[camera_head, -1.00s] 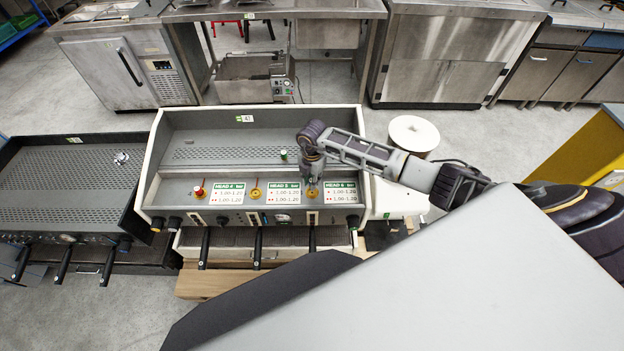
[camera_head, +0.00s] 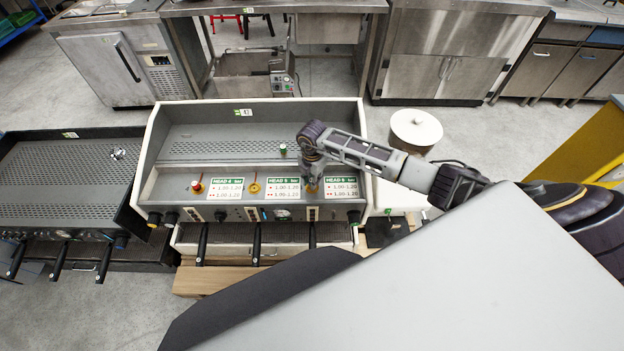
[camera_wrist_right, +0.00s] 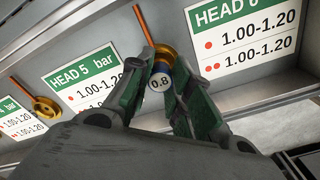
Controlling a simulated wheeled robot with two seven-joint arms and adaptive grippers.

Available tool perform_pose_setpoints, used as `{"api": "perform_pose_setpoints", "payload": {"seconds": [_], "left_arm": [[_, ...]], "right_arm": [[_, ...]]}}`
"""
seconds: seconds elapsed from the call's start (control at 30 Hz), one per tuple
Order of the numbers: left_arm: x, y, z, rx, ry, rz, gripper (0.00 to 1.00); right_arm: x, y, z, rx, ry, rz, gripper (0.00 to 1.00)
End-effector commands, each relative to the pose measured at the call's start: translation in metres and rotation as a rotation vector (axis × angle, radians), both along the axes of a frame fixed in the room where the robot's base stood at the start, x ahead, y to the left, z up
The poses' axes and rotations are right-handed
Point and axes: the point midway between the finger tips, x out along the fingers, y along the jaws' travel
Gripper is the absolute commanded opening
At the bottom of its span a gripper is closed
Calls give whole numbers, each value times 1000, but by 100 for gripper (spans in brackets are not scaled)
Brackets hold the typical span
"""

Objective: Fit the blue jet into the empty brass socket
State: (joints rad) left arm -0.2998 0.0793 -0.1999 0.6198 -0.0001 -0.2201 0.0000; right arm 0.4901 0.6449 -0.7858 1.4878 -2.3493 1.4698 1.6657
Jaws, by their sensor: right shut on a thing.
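The blue jet (camera_wrist_right: 162,68) has a white end marked 0.8 and a blue band. My right gripper (camera_head: 313,182) is shut on it; in the right wrist view its green-padded fingers (camera_wrist_right: 165,88) pinch it from both sides. A brass socket (camera_wrist_right: 167,53) on the panel, left of the HEAD 6 label, is directly behind the jet. The jet overlaps this socket; I cannot tell how deep it sits. Another brass socket (camera_head: 255,188), left of the HEAD 5 label, looks empty and also shows in the wrist view (camera_wrist_right: 46,107). My left gripper is not in view.
A red jet (camera_head: 198,186) sits at the left socket, by the HEAD 4 label. A green-topped jet (camera_head: 283,148) stands on the machine's upper ledge. The machine's raised side walls (camera_head: 152,150) border the panel. A round white-topped stool (camera_head: 416,128) stands to the right.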

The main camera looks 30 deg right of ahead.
Motion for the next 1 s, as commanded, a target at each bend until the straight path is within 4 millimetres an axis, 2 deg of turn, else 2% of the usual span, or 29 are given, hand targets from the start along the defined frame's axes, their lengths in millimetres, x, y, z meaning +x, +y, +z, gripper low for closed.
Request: {"api": "perform_pose_setpoints", "payload": {"seconds": [0.73, 0.77, 0.93, 1.0], "left_arm": [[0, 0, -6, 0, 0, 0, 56], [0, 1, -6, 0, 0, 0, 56], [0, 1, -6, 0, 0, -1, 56], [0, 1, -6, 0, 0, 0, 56]], "right_arm": [[1, 0, -8, 1, -2, 0, 0], [1, 0, -8, 1, -2, 0, 22], [1, 0, -9, 1, -2, 0, 43], [1, 0, -9, 0, -1, 0, 45]]}}
